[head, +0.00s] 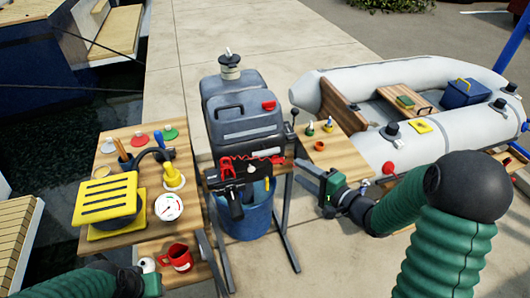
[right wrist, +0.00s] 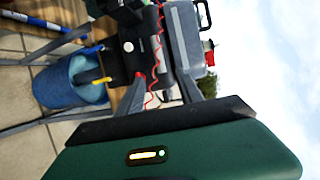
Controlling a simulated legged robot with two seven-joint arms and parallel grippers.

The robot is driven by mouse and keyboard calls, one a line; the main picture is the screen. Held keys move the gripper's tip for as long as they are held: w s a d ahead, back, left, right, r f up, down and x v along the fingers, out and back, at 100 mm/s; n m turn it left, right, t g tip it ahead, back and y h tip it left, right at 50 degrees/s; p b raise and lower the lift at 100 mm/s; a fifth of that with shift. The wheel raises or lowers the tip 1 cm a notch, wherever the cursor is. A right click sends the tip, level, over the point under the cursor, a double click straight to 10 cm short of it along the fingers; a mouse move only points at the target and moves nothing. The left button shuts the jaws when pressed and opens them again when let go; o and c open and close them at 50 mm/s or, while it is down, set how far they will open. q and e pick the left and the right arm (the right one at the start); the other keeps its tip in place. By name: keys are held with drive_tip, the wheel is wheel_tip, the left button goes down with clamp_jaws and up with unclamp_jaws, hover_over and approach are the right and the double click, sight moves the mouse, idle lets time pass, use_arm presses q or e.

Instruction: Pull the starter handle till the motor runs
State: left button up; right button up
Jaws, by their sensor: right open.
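The motor (head: 240,125) has a dark grey cowl and stands upright on a stand at the middle of the head view. A red handle (head: 268,105), seemingly the starter handle, sits against the upper right of its front. A red piece also shows on the cowl in the right wrist view (right wrist: 207,58). My right gripper (head: 312,176) is open and empty, below and to the right of the red handle, apart from it.
A coiled red cord (head: 240,163) hangs below the cowl, above a blue bucket (head: 246,216). A wooden table (head: 118,148) with a yellow-slatted item, gauge and red mug (head: 178,258) stands left. A small wooden shelf (head: 340,152) and a grey inflatable boat (head: 425,150) are right.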

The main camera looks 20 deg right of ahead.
approach(267, 155)
drive_tip(key=w+d, duration=0.1)
drive_tip(key=x, duration=0.3)
drive_tip(key=b+x, duration=0.1)
drive_tip(key=x, duration=0.2)
drive_tip(key=a+b+x, duration=0.1)
drive_tip(key=x, duration=0.3)
drive_tip(key=shift+s, duration=0.25)
drive_tip(key=shift+w+d+f, duration=0.1)
drive_tip(key=shift+w, duration=0.2)
drive_tip(key=shift+w+d, duration=0.1)
drive_tip(key=shift+d, duration=0.2)
drive_tip(key=shift+a, duration=0.45)
drive_tip(key=c, duration=0.7)
drive_tip(key=shift+c, duration=1)
use_arm(q)
drive_tip(key=x, duration=0.3)
drive_tip(key=shift+s+a+f, duration=0.1)
drive_tip(key=shift+s+a, duration=0.1)
use_arm(e)
drive_tip(key=shift+d, duration=0.15)
clamp_jaws()
use_arm(q)
drive_tip(key=shift+a, duration=0.1)
use_arm(e)
drive_tip(key=shift+d+f, duration=0.1)
